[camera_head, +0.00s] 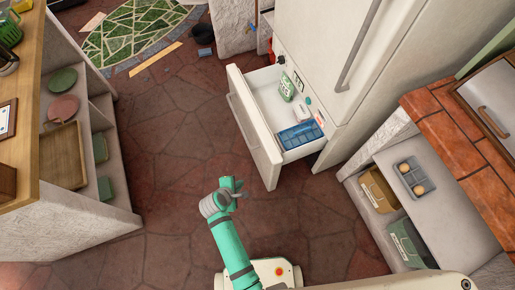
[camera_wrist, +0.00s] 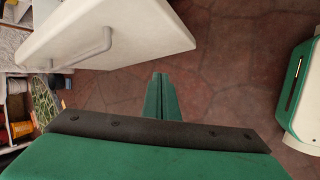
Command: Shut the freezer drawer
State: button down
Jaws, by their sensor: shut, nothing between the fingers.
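The white freezer drawer (camera_head: 257,132) is pulled out at the bottom of the white fridge (camera_head: 335,45) in the head view. Inside it lie a green-and-white bottle (camera_head: 287,88), a blue tray (camera_head: 299,135) and small items. In the wrist view the drawer front (camera_wrist: 120,35) fills the upper left, with its bar handle (camera_wrist: 85,52) facing out. My gripper (camera_head: 232,184) is below and left of the drawer front in the head view, apart from it. In the wrist view my gripper (camera_wrist: 161,80) has its green fingers together, with nothing between them.
A wooden-topped shelf unit (camera_head: 70,150) stands at the left. At the right a tiled counter (camera_head: 450,130) has an open shelf with bins and a grey tray (camera_head: 415,178). The stone floor (camera_head: 170,150) in front of the drawer is clear. A mosaic (camera_head: 135,30) lies farther back.

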jog(key=w+r+n+g+h, duration=0.1)
jog(key=w+r+n+h, duration=0.25)
jog(key=w, duration=0.35)
jog(key=g+h, duration=0.2)
send_near(264, 148)
jog(key=shift+n, duration=0.45)
jog(key=shift+s+d+x, duration=0.1)
jog(key=shift+s+x, duration=0.05)
jog(key=shift+x, duration=1.15)
jog(key=shift+s+d+x, duration=0.1)
jog(key=shift+s+x, duration=0.05)
jog(key=shift+x, duration=1.15)
jog(key=shift+r, duration=0.15)
jog(key=shift+w, duration=0.1)
